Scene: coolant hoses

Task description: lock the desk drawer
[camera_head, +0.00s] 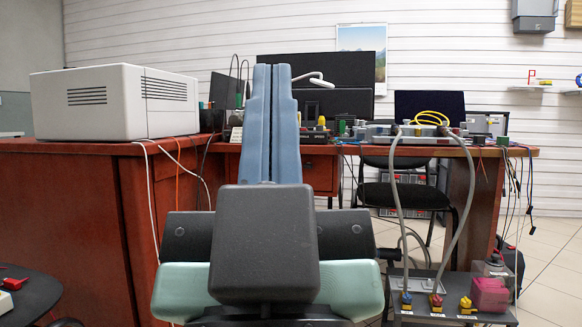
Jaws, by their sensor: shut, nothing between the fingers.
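The reddish-brown desk (70,215) stands ahead, with its near side panel at the left. A drawer front (321,174) of the same colour shows under the desktop, just right of my gripper's fingers. My gripper (272,72) points up in the middle of the view, its two long blue-grey fingers shut together with nothing between them. The fingers and the dark block of my wrist hide the left part of the drawer front. I cannot make out a key or the lock's state.
A large off-white box (105,100) stands on the desk's left end. Monitors, cables and small devices crowd the desktop. A black chair (400,195) stands right of the drawer. Two grey hoses (462,205) drop to a low unit with coloured fittings (437,300). Floor shows at right.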

